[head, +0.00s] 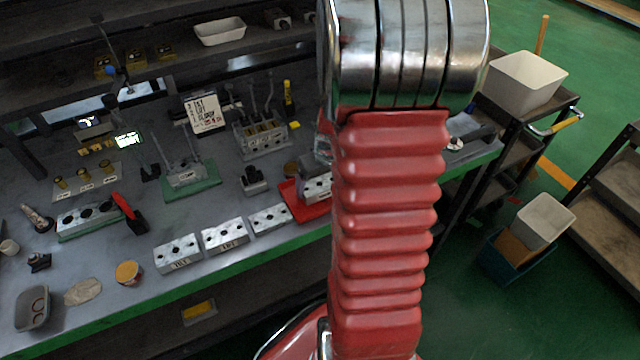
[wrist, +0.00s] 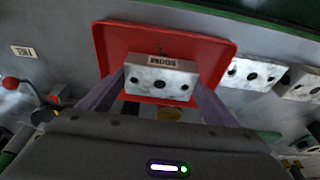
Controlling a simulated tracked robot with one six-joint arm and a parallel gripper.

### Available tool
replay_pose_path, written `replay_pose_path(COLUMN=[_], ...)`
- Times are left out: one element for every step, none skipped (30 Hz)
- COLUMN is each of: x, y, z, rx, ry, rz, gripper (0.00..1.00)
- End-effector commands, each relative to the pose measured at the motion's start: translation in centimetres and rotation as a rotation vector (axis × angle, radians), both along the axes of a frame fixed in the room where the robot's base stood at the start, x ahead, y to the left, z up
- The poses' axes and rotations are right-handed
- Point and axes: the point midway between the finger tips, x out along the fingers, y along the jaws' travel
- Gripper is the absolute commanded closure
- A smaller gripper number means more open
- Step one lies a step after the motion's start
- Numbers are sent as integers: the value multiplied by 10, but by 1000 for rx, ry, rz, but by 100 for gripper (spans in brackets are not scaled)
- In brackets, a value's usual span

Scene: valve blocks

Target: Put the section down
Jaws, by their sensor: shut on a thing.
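The section is a silvery metal block (wrist: 161,80) with round holes in its face and a small label on its top edge. My gripper (wrist: 160,90) is shut on the block, with one grey finger at each end of it. The block is over the red tray (wrist: 222,47); I cannot tell whether it touches the tray. In the head view, part of the block (head: 317,188) shows over the red tray (head: 302,208), beside my red arm. The arm hides my gripper and the rest of the tray there.
Several similar metal blocks (head: 224,236) stand in a row left of the tray, close to it. A green mat (head: 190,183) with a levered valve lies behind them. The green bench edge (head: 200,295) runs along the front. A grey dish (head: 32,308) is at the left.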

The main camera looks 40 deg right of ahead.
Motion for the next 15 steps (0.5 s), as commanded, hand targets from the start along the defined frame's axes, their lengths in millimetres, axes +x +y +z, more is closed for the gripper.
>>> replay_pose_path(x=[0,0,0,0,0,0,0,0,0,0,0,0,0,0,0], y=[0,0,0,-1,-1,-1,-1,-1,-1,-1,-1,-1,-1,-1,0], z=[-4,-5,-6,-7,-7,-6,-6,-6,-6,-6,-6,-7,-8,-8,-9], rx=[-1,-1,-1,-1,-1,-1,-2,-2,-2,-2,-2,-1,-1,-1,-1], ry=[-1,0,-1,-1,-1,-1,-1,-1,-1,-1,0,-1,-1,-1,0], rz=[0,0,0,0,0,0,-1,-1,-1,-1,-1,0,0,-1,-1], gripper=[54,54,54,54,54,54,54,54,54,54,54,54,54,54,15])
